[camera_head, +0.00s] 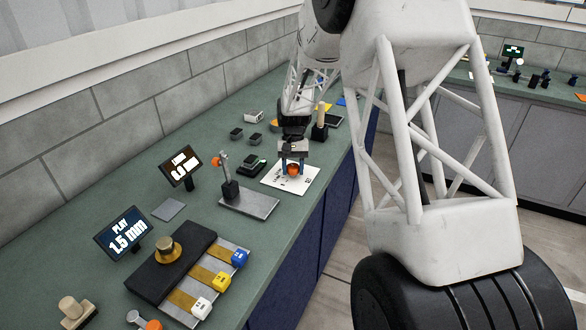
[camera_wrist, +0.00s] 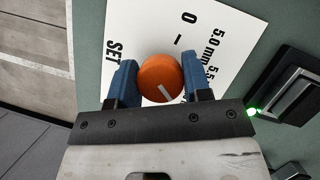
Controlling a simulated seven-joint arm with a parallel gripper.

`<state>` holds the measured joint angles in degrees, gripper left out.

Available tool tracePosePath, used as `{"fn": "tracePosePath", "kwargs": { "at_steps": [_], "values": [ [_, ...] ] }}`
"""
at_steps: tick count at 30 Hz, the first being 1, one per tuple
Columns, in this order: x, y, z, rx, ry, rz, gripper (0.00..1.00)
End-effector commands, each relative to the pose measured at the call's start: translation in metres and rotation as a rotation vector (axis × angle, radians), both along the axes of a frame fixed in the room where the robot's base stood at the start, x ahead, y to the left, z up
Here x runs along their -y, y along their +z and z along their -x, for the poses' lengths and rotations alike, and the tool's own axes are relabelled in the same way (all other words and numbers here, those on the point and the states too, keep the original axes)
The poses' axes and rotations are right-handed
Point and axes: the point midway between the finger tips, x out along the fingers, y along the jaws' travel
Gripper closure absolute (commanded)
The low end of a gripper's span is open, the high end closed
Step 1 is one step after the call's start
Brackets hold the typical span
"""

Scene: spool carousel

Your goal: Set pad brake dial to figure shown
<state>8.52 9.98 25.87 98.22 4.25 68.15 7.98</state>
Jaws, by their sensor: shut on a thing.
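The orange dial (camera_head: 293,170) sits on a white plate (camera_head: 272,180) on the bench. In the wrist view the dial (camera_wrist: 155,78) carries a short white mark on its lower right part. The plate (camera_wrist: 205,15) shows printed "SET", "0", a dash, "5.0 mm" and a partly hidden "5.5". My gripper (camera_head: 292,163) is down over the plate with its blue fingers on either side of the dial, shut on it; the fingers show in the wrist view (camera_wrist: 160,83). A black screen (camera_head: 123,232) reads "PLAY 1.5 mm". A second screen (camera_head: 181,167) shows orange-white figures, too small to read surely.
A lever stand on a grey plate (camera_head: 255,206) stands left of the dial. A black block with a brass knob (camera_head: 168,250) and white, yellow and blue tabs is nearer. Small black boxes (camera_head: 255,140) lie behind.

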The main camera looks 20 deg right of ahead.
Motion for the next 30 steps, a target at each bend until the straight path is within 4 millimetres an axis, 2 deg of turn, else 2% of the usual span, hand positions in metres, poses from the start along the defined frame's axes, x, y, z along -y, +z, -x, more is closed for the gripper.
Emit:
{"fn": "tracePosePath", "kwargs": {
  "at_steps": [6,7,11,23,30],
  "values": [
    [0.000,0.001,0.000,0.000,0.001,0.000,0.79],
    [0.000,0.001,0.000,0.000,0.001,0.000,0.51],
    [0.000,0.000,0.000,0.000,0.001,0.000,0.31],
    [0.000,0.003,-0.001,0.001,0.002,0.000,0.31],
    [0.003,0.021,-0.008,0.002,0.002,0.000,0.31]
  ]
}}
